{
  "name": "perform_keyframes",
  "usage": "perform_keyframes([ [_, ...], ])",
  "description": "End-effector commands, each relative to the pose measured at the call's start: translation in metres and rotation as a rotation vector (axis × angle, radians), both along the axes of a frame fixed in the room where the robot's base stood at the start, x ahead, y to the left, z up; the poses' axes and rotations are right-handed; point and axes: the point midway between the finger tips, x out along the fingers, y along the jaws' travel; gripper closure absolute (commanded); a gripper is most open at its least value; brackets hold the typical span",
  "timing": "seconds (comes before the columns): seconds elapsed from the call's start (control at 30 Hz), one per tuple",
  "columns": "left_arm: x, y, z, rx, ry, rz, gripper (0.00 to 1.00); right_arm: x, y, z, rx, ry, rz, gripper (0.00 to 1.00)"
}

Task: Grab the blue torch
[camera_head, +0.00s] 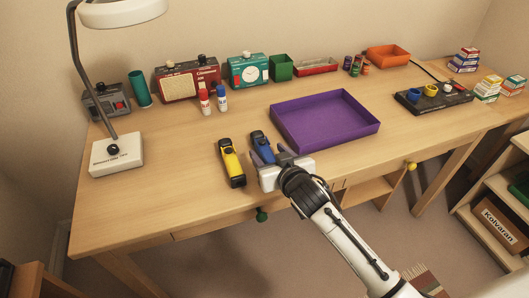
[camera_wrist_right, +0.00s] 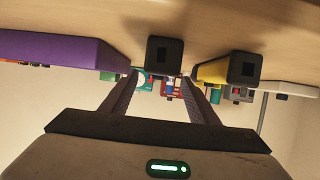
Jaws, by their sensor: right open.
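The blue torch (camera_head: 264,146) lies on the desk near its front edge, pointing away from me, right of a yellow torch (camera_head: 231,163). My right gripper (camera_head: 270,156) is open at the near end of the blue torch, with its fingers to either side of that end. In the right wrist view, which is upside down, the dark square end of the blue torch (camera_wrist_right: 164,54) shows between and slightly above the open fingers (camera_wrist_right: 159,80). I cannot tell whether a finger touches it. The yellow torch (camera_wrist_right: 212,71) is right of the fingers there. My left gripper is not in view.
A purple tray (camera_head: 325,137) stands close on the right of the blue torch. A lamp base (camera_head: 117,158) stands at the left. Red and blue-capped bottles (camera_head: 222,101), radios and a clock (camera_head: 248,70) stand behind.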

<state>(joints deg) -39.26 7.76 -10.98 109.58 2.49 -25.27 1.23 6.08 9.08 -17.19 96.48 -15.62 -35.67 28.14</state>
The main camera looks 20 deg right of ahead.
Motion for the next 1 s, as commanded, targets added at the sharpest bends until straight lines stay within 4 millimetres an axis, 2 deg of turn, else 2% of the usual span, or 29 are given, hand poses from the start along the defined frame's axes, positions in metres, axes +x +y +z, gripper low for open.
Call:
perform_keyframes([
  [0.3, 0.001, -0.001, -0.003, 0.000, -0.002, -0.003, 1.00, 0.037, -0.001, -0.018, -0.001, 0.000, -0.001, 0.45],
  [0.63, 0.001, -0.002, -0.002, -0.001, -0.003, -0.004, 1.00, 0.042, -0.001, -0.020, 0.000, 0.001, 0.000, 0.45],
  [0.9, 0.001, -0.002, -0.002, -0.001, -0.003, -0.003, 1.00, 0.042, -0.001, -0.020, 0.000, 0.001, 0.000, 0.91],
  [0.93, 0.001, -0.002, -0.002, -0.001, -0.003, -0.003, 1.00, 0.042, -0.001, -0.020, 0.000, 0.001, 0.000, 0.95],
  [1.0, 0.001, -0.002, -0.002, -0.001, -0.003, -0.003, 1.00, 0.043, -0.001, -0.019, 0.000, -0.001, 0.000, 0.95],
])
